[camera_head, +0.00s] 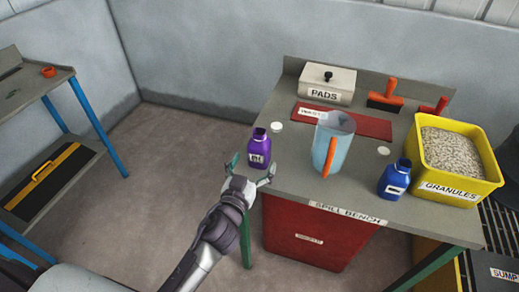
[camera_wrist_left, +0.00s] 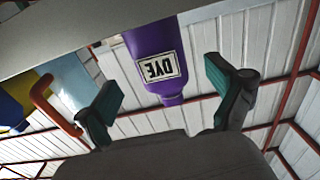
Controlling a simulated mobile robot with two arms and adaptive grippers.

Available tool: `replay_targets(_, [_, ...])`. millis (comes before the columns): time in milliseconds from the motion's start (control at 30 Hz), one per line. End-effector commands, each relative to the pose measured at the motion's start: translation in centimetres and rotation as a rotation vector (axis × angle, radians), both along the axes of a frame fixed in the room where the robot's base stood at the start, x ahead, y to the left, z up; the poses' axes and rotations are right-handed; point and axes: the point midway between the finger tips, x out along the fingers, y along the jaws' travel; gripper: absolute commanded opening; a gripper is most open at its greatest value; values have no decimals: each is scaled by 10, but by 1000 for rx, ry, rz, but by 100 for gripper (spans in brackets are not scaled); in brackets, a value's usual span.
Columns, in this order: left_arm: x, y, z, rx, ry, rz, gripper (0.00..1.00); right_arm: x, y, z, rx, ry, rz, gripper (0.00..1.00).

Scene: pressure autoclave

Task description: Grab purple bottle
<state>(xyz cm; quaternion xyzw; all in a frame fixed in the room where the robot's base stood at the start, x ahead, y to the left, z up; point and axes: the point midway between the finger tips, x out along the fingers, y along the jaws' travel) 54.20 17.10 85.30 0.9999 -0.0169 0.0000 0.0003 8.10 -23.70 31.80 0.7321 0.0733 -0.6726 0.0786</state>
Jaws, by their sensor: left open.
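The purple bottle (camera_head: 260,146) has a white label and an open neck. It stands upright at the left front corner of the spill bench (camera_head: 371,200). In the left wrist view the purple bottle (camera_wrist_left: 156,55) appears upside down, its label reading DYE, between and beyond the two fingers. My left gripper (camera_head: 252,170) is open at the bench's left edge, with its fingers spread to either side of the bottle's lower part. It also shows open in the left wrist view (camera_wrist_left: 160,100), and I see no clear contact with the bottle. My right gripper is not in view.
A clear jug (camera_head: 333,140) with an orange handle stands right of the bottle. A blue bottle (camera_head: 395,179) and yellow granules bin (camera_head: 462,165) stand further right. Two white caps lie on the bench, one (camera_head: 276,127) near the purple bottle. A red mat (camera_head: 345,121) lies behind.

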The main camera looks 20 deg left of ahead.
Motion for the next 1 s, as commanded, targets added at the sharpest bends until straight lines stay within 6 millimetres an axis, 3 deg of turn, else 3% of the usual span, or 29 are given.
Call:
replay_targets(400, [50,1,-6,3,0,-1,94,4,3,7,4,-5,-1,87])
replay_targets(700, [54,1,-7,1,1,-1,94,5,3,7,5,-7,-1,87])
replay_targets(1000, [54,1,-7,1,1,-1,44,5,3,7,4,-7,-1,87])
